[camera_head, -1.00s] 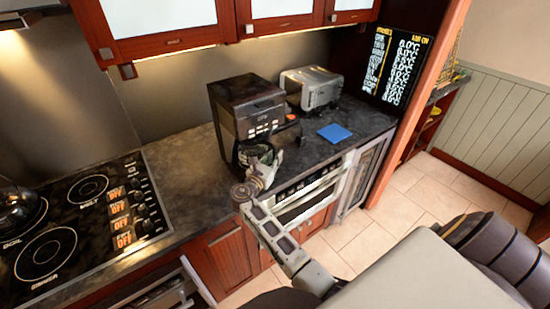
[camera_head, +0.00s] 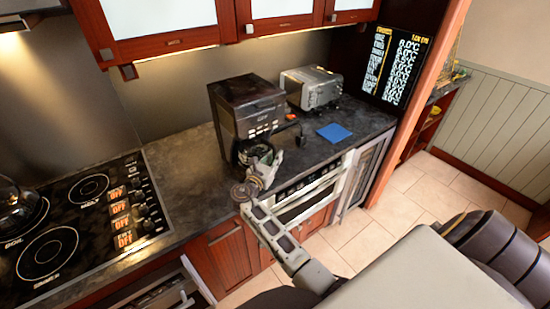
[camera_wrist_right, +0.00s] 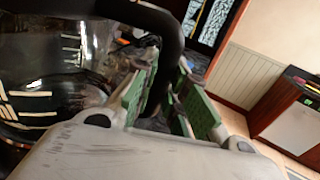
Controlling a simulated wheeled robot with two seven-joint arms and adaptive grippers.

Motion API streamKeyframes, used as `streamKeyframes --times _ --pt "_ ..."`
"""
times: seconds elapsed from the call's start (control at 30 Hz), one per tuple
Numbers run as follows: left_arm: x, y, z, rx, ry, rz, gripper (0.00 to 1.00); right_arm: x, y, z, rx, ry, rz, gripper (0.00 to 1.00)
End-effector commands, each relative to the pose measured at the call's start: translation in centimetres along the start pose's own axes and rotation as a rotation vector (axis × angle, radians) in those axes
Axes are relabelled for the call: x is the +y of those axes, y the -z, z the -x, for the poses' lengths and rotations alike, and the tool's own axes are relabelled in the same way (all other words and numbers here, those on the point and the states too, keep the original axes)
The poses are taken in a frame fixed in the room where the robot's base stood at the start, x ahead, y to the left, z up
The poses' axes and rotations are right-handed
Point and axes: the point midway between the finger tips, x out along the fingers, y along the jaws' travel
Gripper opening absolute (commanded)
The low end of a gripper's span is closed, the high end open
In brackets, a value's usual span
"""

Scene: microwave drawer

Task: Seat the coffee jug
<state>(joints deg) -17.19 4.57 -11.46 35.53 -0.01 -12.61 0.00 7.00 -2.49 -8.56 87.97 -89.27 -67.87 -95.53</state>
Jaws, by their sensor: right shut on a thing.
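The coffee machine (camera_head: 248,108) is a black box standing on the counter. The coffee jug (camera_wrist_right: 45,80) is dark clear glass with pale marks and fills the left of the right wrist view. Its black handle (camera_wrist_right: 172,45) runs down between the green finger pads. My right gripper (camera_head: 264,160) is shut on this handle at the lower front of the machine; its pads also show in the wrist view (camera_wrist_right: 168,98). In the head view the gripper and machine mostly hide the jug, so I cannot tell how it sits on the base. My left gripper is not in view.
A silver toaster oven (camera_head: 312,87) stands behind and right of the machine. A blue square (camera_head: 334,132) lies on the counter (camera_head: 190,165). A cooktop (camera_head: 75,215) is at left. Wall cabinets (camera_head: 180,25) hang above. A dark looped part (camera_head: 296,130) sticks out at the machine's right.

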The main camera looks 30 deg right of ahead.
Motion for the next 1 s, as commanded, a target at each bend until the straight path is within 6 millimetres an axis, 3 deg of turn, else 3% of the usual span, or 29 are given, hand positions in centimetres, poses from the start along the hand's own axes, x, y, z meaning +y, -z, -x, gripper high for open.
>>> streamKeyframes --times 1.0 --pt "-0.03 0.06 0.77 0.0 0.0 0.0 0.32 -0.01 0.29 -0.02 -0.001 0.001 0.0 0.0"
